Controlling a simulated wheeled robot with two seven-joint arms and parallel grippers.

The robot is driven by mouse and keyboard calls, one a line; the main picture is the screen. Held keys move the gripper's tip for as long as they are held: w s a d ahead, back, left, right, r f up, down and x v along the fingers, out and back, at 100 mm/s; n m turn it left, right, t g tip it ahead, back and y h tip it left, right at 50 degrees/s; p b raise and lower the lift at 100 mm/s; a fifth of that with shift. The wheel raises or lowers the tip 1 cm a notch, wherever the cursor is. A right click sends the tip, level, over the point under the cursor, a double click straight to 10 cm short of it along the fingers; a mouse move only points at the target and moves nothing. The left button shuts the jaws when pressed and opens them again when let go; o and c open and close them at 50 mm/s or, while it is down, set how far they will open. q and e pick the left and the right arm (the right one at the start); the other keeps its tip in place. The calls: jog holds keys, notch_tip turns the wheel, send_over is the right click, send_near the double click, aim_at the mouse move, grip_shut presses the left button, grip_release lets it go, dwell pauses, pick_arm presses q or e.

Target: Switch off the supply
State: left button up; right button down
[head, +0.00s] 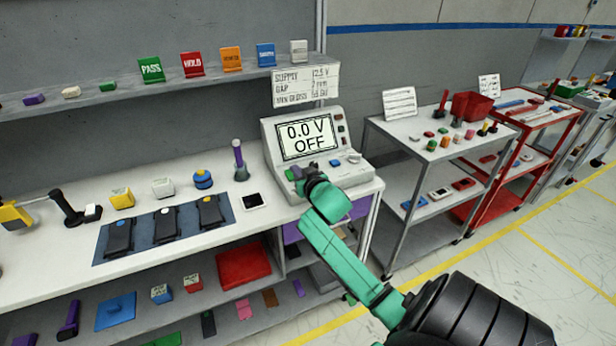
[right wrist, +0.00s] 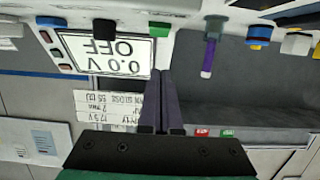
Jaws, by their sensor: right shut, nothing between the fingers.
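The supply (head: 275,140) is a pale grey console at the right end of the bench. Its screen (head: 306,137) reads "0.0 V OFF", and the same screen shows upside down in the right wrist view (right wrist: 103,52). My right gripper (head: 306,177) is shut and empty, over the left front of the panel near the green button. Whether it touches the panel is unclear. My left gripper is not in view.
A dark mat (head: 175,245) with several black devices lies on the bench left of the supply. A grey cart (head: 400,150) is to the right. A label sheet (head: 306,84) hangs above.

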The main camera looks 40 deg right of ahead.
jog(key=f+b+v, duration=0.1)
jog(key=f+v, duration=0.1)
jog(key=v, duration=0.6)
jog(key=shift+s, duration=0.25)
jog(key=shift+w+f, duration=0.1)
